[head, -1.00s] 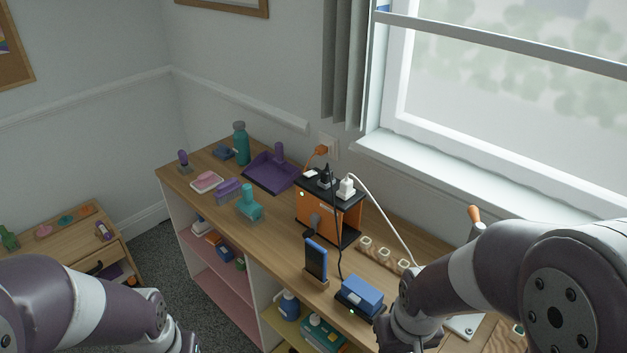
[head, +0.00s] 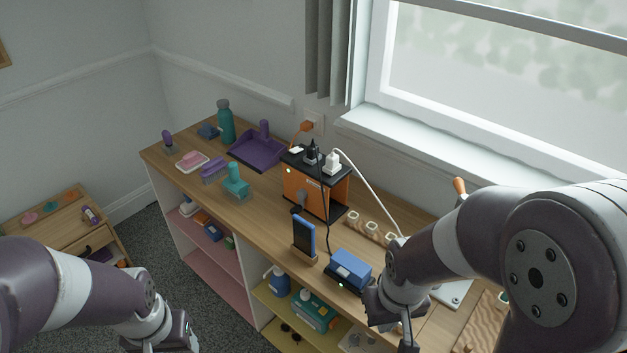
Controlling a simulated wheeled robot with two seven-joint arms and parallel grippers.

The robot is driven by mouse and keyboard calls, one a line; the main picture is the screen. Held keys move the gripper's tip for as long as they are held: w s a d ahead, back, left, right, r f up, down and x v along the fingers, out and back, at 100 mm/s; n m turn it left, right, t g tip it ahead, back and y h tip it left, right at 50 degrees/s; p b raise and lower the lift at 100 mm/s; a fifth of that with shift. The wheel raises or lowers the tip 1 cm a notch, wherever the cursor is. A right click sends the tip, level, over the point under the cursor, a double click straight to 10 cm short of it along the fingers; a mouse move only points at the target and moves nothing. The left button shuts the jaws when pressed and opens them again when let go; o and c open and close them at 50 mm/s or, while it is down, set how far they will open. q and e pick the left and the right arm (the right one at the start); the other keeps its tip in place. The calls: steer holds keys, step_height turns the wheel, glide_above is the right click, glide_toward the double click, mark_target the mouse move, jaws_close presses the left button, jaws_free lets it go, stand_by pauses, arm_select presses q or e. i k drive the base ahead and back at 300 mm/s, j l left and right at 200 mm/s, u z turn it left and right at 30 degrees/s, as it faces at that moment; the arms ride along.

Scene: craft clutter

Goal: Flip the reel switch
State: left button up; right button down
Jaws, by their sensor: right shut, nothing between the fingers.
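The orange reel box (head: 304,190) with a black top and base stands on the wooden counter, in front of the wall. Plugs (head: 320,158) sit on its top. A small green light shows near its upper left corner, and a grey part is on its front; I cannot tell which part is the switch. My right gripper (head: 405,338) is shut and empty at the counter's front edge, right of and nearer than the reel, apart from it. My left gripper (head: 160,346) is low at the left, cut by the frame's bottom edge; its fingers are hidden.
A phone on a stand (head: 304,238) and a blue box on a black base (head: 350,268) stand before the reel. A wooden socket strip (head: 366,228) and a white cable lie to its right. A teal stamp-like item (head: 236,185) and purple dustpan (head: 258,150) are left.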

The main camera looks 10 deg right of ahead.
mark_target(295, 150)
steer(key=i+j+z, duration=0.15)
steer(key=i+j, duration=0.2)
steer(key=i+j+z, duration=0.15)
steer(key=i+j, duration=0.15)
steer(key=j, duration=0.15)
